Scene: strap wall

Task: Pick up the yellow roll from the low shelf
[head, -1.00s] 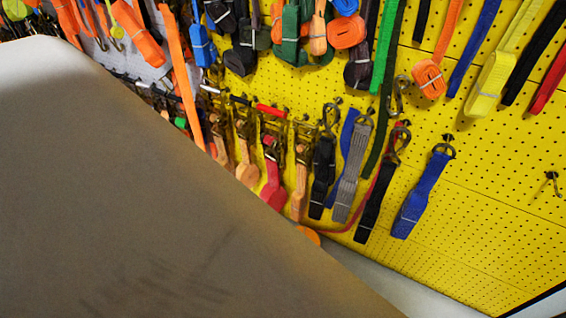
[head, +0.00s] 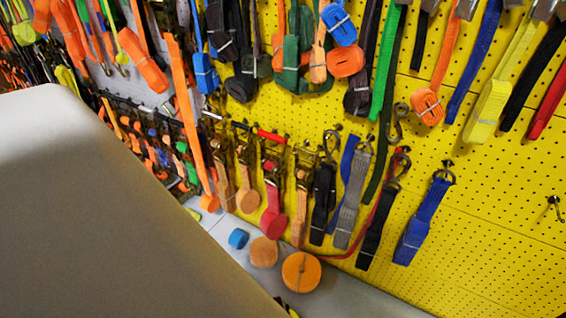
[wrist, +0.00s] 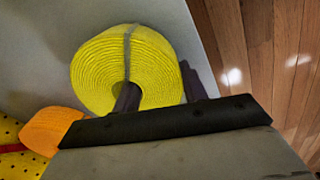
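The yellow roll (wrist: 97,70), with a pale band around it and a dark hole, shows in the wrist view on the grey shelf (wrist: 172,12). My gripper (wrist: 160,90) is close in front of it. Its fingers are wide apart: the left one is at the hole and the right one just past the roll's right edge. The roll's right wall lies between them. I cannot tell how deep the fingertips reach or whether they touch.
An orange roll (wrist: 52,130) sits left of the yellow roll. The head view shows an orange roll (head: 301,272), a peach roll (head: 264,252) and a blue roll (head: 238,239) on the shelf. Straps hang on the yellow pegboard (head: 490,190). Wooden floor (wrist: 265,50) lies beyond the shelf edge.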

